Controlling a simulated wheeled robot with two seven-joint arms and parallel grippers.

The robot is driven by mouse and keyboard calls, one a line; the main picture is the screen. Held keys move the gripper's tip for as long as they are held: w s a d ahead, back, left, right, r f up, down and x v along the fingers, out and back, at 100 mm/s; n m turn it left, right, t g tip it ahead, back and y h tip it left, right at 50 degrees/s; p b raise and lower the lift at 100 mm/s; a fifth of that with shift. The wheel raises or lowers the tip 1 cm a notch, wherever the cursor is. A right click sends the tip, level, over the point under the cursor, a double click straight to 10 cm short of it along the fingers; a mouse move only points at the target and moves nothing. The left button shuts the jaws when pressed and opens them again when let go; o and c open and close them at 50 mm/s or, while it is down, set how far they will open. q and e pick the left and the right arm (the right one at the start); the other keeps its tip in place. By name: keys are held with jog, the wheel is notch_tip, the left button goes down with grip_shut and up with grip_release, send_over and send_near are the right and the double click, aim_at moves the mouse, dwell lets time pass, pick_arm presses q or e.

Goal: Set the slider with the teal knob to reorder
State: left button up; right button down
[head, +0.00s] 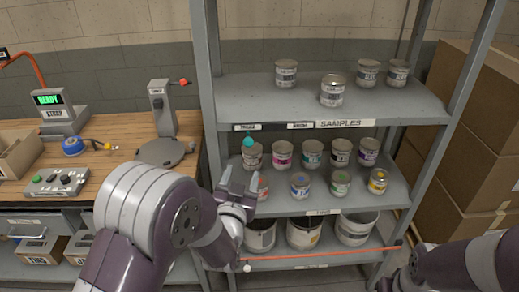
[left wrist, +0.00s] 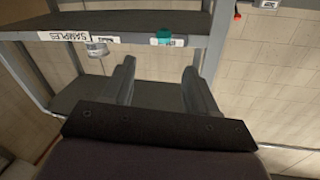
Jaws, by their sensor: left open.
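The teal knob (head: 248,141) sits at the left end of the front edge of the upper rack shelf, just below a small label (head: 247,127) whose word I cannot read. A second small label (head: 300,126) is to its right. The slider's track cannot be made out. My left gripper (head: 239,182) is open and empty, below the knob in the head view and apart from it. In the left wrist view, the teal knob (left wrist: 172,41) shows beyond and above the gap between the open fingers (left wrist: 160,85). My right gripper is not in view; only part of that arm shows.
Several paint cans (head: 312,153) stand on the middle shelf behind my left gripper, with more on the upper shelf (head: 240,103). A rack post (head: 207,70) is left of the knob. A workbench (head: 110,165) stands left, cardboard boxes (head: 490,130) right. An orange rod (head: 320,255) crosses low.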

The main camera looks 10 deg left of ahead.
aim_at(248, 146)
pick_arm(q)
jog(key=w+p, duration=0.1)
jog(key=w, duration=0.3)
jog(key=w+a+p, duration=0.1)
jog(key=w, duration=0.3)
jog(key=w+p, duration=0.1)
jog(key=w, duration=0.3)
jog(key=shift+a, duration=0.4)
jog(key=shift+w+a+f, duration=0.1)
jog(key=shift+w+a, duration=0.05)
jog(key=shift+w, duration=0.05)
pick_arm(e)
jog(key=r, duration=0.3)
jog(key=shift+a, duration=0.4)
pick_arm(q)
jog(key=shift+d, duration=0.2)
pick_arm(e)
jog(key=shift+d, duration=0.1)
